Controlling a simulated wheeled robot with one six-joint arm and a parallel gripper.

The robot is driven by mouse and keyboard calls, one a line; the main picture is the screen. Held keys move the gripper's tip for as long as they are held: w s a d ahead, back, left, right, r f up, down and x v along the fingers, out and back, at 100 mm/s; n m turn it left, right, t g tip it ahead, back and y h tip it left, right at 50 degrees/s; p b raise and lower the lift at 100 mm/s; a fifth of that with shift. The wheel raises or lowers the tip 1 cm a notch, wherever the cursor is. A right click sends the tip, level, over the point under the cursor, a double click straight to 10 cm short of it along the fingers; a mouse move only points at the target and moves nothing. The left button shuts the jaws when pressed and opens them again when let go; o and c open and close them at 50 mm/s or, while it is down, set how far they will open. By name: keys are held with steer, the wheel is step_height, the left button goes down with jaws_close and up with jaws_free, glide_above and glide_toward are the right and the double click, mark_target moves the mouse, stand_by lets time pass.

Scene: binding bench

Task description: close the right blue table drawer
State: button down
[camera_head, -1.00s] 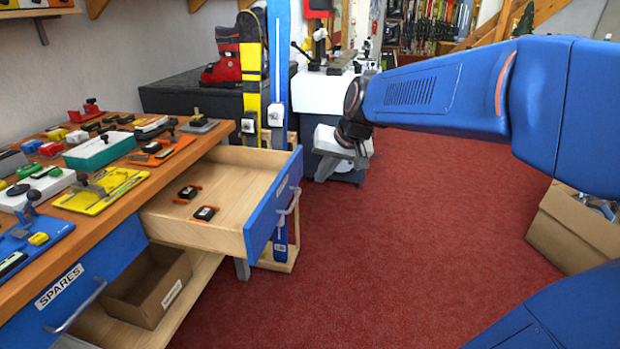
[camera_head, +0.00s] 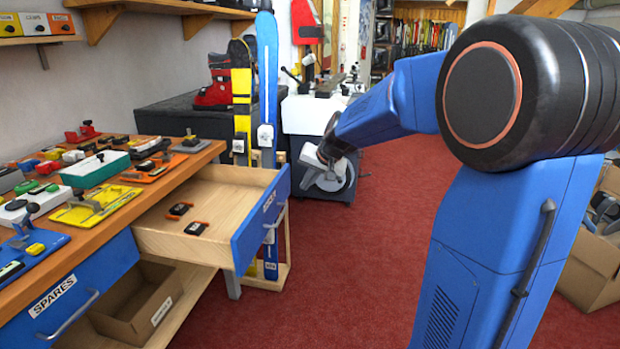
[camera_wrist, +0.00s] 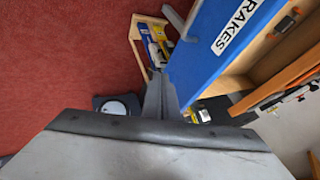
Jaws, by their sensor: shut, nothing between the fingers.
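The right blue table drawer (camera_head: 262,220) is pulled well out from the bench in the head view. Its wooden inside shows, with two small black and orange parts (camera_head: 180,209) lying in it. In the wrist view its blue front (camera_wrist: 210,55) is labelled BRAKES and runs diagonally, just right of my fingers. My gripper (camera_wrist: 161,95) is shut and empty, beside the drawer front; I cannot tell whether it touches. In the head view my gripper (camera_head: 318,178) hangs right of the drawer, past its handle (camera_head: 277,214).
The left drawer (camera_head: 85,290), labelled SPARES, is shut. A cardboard box (camera_head: 135,305) sits on the shelf below. Skis (camera_head: 268,80) stand in a wooden rack behind the open drawer. Red carpet (camera_head: 330,270) is clear in front. A carton (camera_head: 590,265) stands at right.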

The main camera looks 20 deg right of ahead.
steer(key=w+a+f, duration=0.1)
steer(key=w+a, duration=0.1)
steer(key=w+a+f, duration=0.2)
steer(key=w, duration=0.1)
steer(key=shift+f, duration=0.2)
stand_by(0.4)
steer(key=w+a, duration=0.5)
steer(key=a, duration=0.3)
steer(key=w+a, duration=0.6)
steer(key=a, duration=0.2)
steer(key=w+a, duration=0.6)
steer(key=a, duration=0.2)
steer(key=shift+w, duration=0.1)
steer(key=shift+w+a+r, duration=0.1)
steer(key=shift+w+a, duration=0.25)
steer(key=shift+a, duration=0.1)
